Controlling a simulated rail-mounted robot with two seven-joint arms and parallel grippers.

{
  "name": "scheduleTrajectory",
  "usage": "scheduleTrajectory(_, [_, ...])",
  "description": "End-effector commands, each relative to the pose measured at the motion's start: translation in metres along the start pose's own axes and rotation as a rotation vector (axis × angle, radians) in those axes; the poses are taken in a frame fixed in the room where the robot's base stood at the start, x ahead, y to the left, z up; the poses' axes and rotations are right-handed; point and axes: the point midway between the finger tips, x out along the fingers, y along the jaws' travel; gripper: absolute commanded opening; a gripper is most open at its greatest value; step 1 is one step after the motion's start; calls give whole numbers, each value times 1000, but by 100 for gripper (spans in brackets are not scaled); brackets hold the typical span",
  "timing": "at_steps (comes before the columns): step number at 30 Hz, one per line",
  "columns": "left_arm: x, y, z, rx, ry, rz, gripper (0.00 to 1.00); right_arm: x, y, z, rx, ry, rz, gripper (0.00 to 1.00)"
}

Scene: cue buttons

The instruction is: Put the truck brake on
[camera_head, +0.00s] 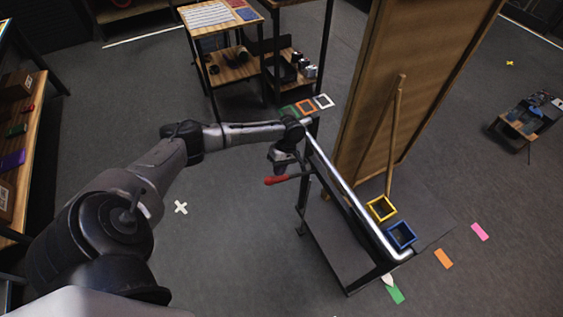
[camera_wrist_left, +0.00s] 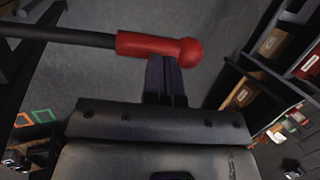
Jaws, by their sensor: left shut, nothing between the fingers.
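The truck (camera_head: 338,246) is a dark cart with a bright metal rail, standing right of the middle in the head view. Its brake lever has a red grip (camera_head: 275,181) sticking out on the truck's left side. In the left wrist view the red grip (camera_wrist_left: 150,45) with its round knob lies across the fingertips, on a dark rod from the left. My left gripper (camera_head: 282,170) is at the red grip, with its fingers (camera_wrist_left: 165,62) shut and nothing between them. I cannot tell whether they touch the grip. My right gripper is not in view.
Yellow (camera_head: 381,208) and blue (camera_head: 401,235) open frames sit at the truck's near end. A tall brown board (camera_head: 400,90) leans behind it. A shelf (camera_head: 22,140) stands at the left. The floor (camera_head: 230,240) left of the truck is clear.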

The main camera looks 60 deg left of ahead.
Motion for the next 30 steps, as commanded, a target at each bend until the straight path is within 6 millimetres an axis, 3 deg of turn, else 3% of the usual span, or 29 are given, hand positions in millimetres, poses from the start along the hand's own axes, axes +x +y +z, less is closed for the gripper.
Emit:
scheduleTrajectory(19, [8,0,1,2,-1,4,0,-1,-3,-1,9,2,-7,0])
scheduleTrajectory(23, [10,-1,2,9,0,22,0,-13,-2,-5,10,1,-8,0])
scheduleTrajectory(30, [25,3,8,43,2,109,0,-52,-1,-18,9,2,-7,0])
